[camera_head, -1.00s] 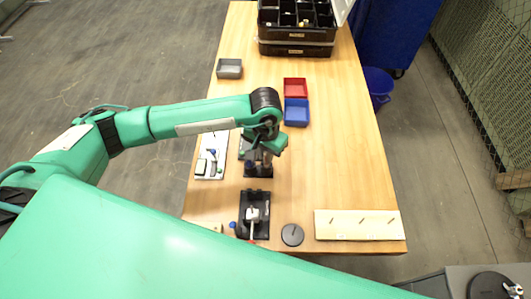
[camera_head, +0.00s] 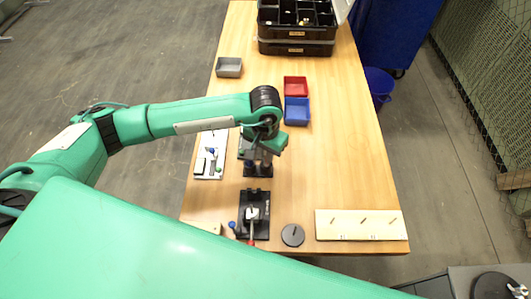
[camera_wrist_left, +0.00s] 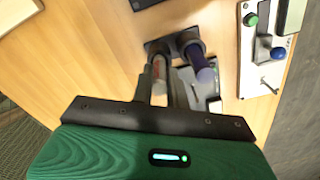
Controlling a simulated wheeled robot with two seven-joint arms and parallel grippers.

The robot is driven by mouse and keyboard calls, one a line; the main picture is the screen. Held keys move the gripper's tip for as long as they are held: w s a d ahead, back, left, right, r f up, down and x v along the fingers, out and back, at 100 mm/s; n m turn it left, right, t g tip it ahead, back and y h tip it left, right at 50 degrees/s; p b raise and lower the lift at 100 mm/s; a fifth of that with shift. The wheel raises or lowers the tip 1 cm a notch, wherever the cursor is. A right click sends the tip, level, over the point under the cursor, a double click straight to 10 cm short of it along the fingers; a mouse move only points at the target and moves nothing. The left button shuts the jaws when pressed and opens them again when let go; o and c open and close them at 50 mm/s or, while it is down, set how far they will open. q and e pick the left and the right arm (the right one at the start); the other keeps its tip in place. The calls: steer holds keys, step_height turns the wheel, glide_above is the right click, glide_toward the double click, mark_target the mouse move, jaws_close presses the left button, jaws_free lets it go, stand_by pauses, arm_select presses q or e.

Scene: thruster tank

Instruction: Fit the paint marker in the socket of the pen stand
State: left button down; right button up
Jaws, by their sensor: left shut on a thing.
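My left gripper (camera_head: 265,155) is over the black pen stand (camera_head: 257,171) on the table. In the left wrist view its fingers (camera_wrist_left: 163,92) are shut on a pale marker with red print (camera_wrist_left: 157,72), taken to be the paint marker. The marker's far end is at the left socket of the pen stand (camera_wrist_left: 174,45); I cannot tell how deep it sits. A purple-blue marker (camera_wrist_left: 203,68) stands in the other socket, beside the fingers. In the head view the gripper mostly hides the held marker. My right gripper is not in view.
A white board with knobs (camera_head: 210,165) lies left of the stand. A black fixture (camera_head: 254,222) and a round dark disc (camera_head: 292,235) are nearer. Blue (camera_head: 296,111), red (camera_head: 295,86) and grey bins (camera_head: 229,67) stand farther back. The table's right side is largely clear.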

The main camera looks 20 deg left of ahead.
arm_select(q)
steer(key=c, duration=1.3)
jaws_free()
step_height(320, 180, up, 18)
steer(key=b, duration=0.2)
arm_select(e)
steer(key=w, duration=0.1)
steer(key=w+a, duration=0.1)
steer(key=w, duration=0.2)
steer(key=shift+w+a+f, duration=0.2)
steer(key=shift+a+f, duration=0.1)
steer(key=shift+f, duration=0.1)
arm_select(q)
steer(key=shift+f, duration=0.1)
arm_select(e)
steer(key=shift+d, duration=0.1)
